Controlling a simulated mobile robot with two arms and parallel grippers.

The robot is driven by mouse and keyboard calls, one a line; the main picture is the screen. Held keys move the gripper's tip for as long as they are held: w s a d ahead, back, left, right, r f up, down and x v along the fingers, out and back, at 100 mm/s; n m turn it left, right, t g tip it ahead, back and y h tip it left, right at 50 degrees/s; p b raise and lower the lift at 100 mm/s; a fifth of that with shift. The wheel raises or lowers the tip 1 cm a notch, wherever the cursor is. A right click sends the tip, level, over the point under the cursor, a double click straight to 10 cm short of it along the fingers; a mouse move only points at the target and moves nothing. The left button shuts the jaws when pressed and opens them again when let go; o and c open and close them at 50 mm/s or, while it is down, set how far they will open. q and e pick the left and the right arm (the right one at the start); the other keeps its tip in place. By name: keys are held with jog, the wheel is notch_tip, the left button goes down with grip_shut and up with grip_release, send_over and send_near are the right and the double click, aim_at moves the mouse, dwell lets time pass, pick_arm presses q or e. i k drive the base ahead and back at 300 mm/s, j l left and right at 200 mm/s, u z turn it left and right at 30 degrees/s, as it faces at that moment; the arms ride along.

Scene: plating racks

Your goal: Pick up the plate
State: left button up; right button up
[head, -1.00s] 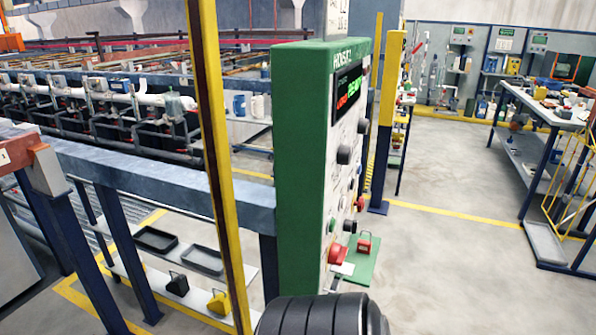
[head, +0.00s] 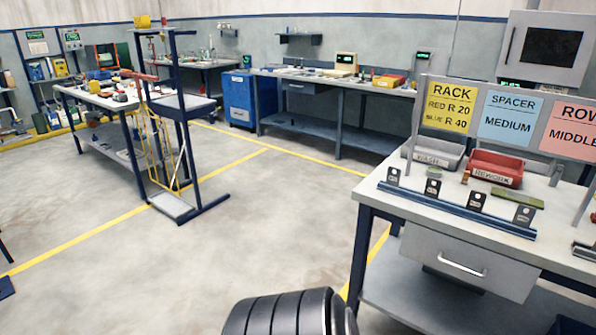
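I cannot tell which thing is the plate. Several small dark upright pieces with round pale marks, such as one at the right end (head: 524,215), stand along a blue rail (head: 450,215) on the front of the right-hand workbench (head: 372,190). A flat green piece (head: 517,198) lies behind the rail. Neither of my grippers is in view. Only a black ribbed part of my own body shows at the bottom.
A grey WASH bin (head: 432,156) and a red REWORK bin (head: 495,168) sit on this bench behind the rail. A sign board (head: 510,118) reads RACK, SPACER and ROW. A blue stand (head: 185,105) and another bench are at left. The floor (head: 275,215) between is open.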

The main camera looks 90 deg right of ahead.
aim_at(392, 179)
jog(key=l+z, duration=0.15)
jog(key=z, duration=0.3)
jog(key=l+z, duration=0.15)
jog(key=z, duration=0.35)
jog(key=i+l+z, duration=0.1)
jog(key=z, duration=0.35)
jog(key=l+z, duration=0.1)
jog(key=z, duration=0.35)
jog(key=i+z, duration=0.15)
jog(key=z, duration=0.35)
